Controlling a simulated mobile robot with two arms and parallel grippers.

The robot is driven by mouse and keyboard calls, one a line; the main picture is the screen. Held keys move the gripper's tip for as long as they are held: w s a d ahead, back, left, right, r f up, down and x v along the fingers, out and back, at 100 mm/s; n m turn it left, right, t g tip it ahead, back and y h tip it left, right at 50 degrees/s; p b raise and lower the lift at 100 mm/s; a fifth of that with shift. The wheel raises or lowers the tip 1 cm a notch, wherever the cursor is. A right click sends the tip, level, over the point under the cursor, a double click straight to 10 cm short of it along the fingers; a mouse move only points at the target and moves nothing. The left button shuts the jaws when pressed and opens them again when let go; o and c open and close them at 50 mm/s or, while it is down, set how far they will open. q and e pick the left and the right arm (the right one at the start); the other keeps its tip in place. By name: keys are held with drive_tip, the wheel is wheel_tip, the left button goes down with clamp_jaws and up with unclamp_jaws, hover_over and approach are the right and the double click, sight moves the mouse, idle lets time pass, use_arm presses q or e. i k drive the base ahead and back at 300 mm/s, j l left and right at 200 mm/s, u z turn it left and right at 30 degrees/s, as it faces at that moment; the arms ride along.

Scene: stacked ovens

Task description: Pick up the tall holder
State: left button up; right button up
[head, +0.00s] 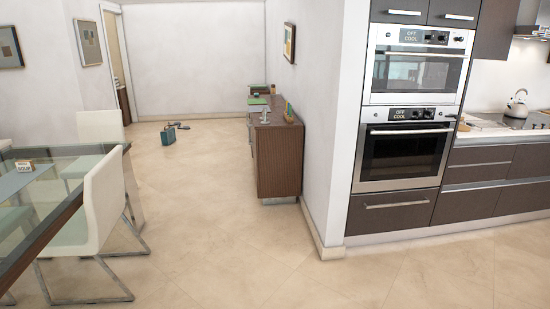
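I cannot tell for certain which thing is the tall holder. A small upright yellow and teal object (289,112) stands on the brown wooden sideboard (279,165) along the wall in the middle of the head view. It is too small to make out clearly. Flat green items (258,101) lie farther back on the same sideboard. A teal boxy object (168,135) stands on the floor in the far room. Neither of my grippers is in view.
A glass dining table (62,205) with white chairs (103,205) and a soup container (24,166) is on the left. Stacked ovens (404,155) and a counter with a kettle (516,107) are on the right. A wall corner (325,150) juts out. The tiled floor between is clear.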

sight(265, 122)
drive_tip(key=i+u, duration=0.4)
drive_tip(key=i, duration=1.7)
drive_tip(key=i+z, duration=0.1)
drive_tip(key=i, duration=0.6)
drive_tip(key=i+j, duration=0.2)
drive_tip(key=i, duration=0.5)
drive_tip(key=i+j+z, duration=0.15)
drive_tip(key=i, duration=0.5)
drive_tip(key=i+j+z, duration=0.2)
drive_tip(key=i+z, duration=0.2)
drive_tip(key=i, duration=0.15)
drive_tip(key=i+j+z, duration=0.4)
drive_tip(key=i, duration=0.15)
